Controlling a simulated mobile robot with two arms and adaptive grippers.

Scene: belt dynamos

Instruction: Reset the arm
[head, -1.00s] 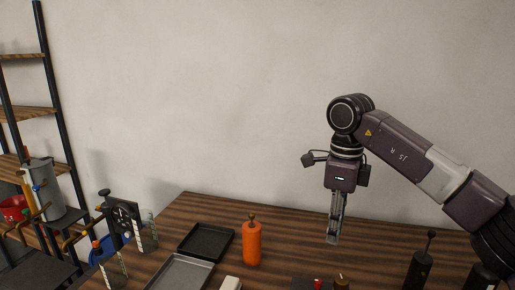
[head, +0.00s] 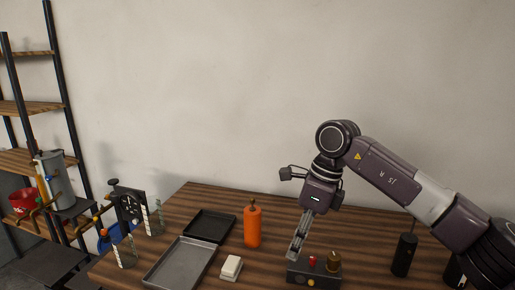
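My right arm comes in from the right. Its gripper (head: 294,254) points down and slightly left over the table, just behind a dark box (head: 299,272) with a red and a brass-coloured knob on top. The fingers appear close together and nothing is visible between them, but their tips are too small and side-on to tell whether they are open or shut. I cannot tell whether the tips touch the box. My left gripper is not in view.
On the wooden table (head: 190,204) stand an orange cylinder (head: 252,227), a black tray (head: 209,225), a grey tray (head: 181,263), a white block (head: 231,267) and a black cylinder (head: 404,255). A dynamo-like device (head: 128,204) is at the left. A shelf rack (head: 30,108) stands far left.

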